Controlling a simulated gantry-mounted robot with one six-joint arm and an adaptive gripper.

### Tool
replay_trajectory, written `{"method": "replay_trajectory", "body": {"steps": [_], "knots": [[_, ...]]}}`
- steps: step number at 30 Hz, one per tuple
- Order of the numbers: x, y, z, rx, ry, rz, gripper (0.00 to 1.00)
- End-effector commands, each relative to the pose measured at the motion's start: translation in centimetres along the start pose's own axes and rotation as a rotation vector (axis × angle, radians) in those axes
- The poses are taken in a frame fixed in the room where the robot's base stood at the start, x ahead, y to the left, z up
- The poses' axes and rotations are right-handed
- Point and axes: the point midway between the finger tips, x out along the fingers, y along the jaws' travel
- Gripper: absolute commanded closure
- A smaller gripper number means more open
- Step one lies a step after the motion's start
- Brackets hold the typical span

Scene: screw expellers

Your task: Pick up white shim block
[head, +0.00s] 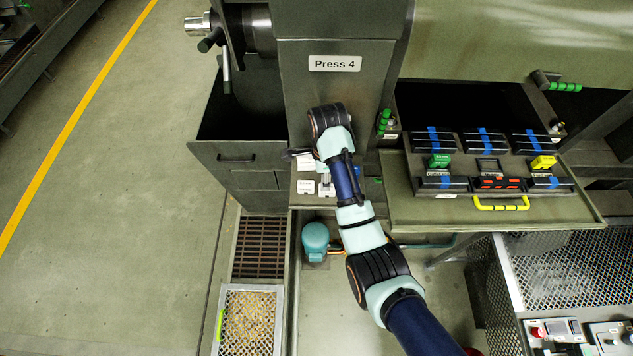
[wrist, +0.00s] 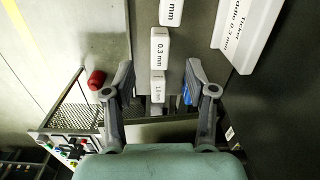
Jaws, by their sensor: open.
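Several white shim blocks stand in a column in the wrist view. My gripper (wrist: 158,68) is open and empty, with one finger on each side of the column near the middle and lower blocks. I cannot tell its height above them. In the head view white blocks lie on the ledge below Press 4, one (head: 305,187) left of my gripper (head: 325,181); my arm partly hides the ledge.
A white ticket (wrist: 240,32) mentioning 0.3 mm stands at the upper right of the wrist view. A blue object (wrist: 187,95) is partly behind the right finger. In the head view, a tray with a yellow handle (head: 501,205) holds dark boxes on the right. The press front rises behind the ledge.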

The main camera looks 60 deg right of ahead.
Motion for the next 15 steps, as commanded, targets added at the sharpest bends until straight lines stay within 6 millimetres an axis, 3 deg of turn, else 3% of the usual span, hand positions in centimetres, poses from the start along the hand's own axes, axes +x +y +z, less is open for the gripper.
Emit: {"method": "replay_trajectory", "body": {"steps": [3, 15], "knots": [[-0.1, -0.2, -1.5, 0.091, 0.009, 0.037, 0.44], [3.0, 0.0, -1.4, 0.089, 0.01, 0.036, 0.44]]}}
